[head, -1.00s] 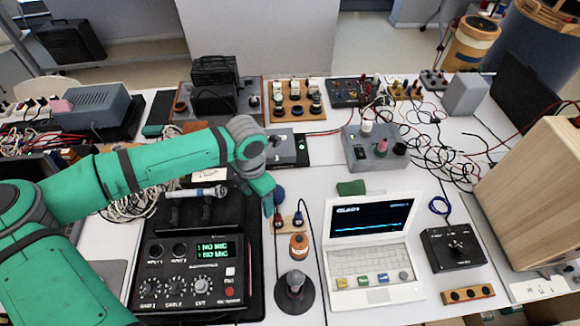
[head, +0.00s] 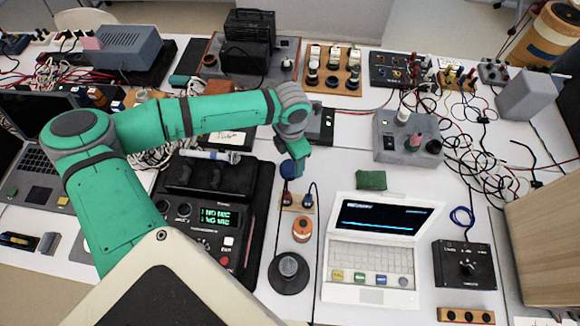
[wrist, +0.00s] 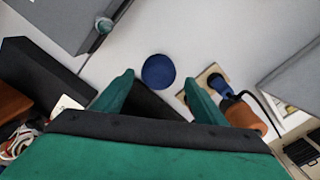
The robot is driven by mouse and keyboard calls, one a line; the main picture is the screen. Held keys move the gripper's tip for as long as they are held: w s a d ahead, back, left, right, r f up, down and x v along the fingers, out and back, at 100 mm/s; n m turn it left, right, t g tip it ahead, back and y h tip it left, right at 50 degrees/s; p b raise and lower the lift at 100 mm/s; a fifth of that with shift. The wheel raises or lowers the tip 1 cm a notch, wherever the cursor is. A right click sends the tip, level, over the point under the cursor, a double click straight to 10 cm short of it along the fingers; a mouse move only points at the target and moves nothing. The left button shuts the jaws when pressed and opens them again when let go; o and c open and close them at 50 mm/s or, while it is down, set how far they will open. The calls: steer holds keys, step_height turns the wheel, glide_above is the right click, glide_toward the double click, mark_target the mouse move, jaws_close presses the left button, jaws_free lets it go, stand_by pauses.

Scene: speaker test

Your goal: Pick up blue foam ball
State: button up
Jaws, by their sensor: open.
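The blue foam ball (head: 288,169) sits on the white table, just beyond a small wooden socket board (head: 297,203). My green gripper (head: 298,168) is over the table right by the ball and partly overlaps it in the head view. In the wrist view the ball (wrist: 158,72) lies ahead of my open gripper (wrist: 157,84), centred between the two fingertips. Nothing is held between the fingers. I cannot tell the exact height of the fingertips above the table.
An orange-capped plug (wrist: 243,114) and the socket board stand right of the ball in the wrist view. A black mixer (head: 207,215) is left of it, a white laptop (head: 375,275) right, a green block (head: 371,180) nearby. Cables crowd the right side.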

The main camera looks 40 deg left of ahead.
mark_target(291, 164)
step_height(291, 164, down, 5)
steer(key=shift+w+a+r, duration=0.1)
steer(key=c, duration=1)
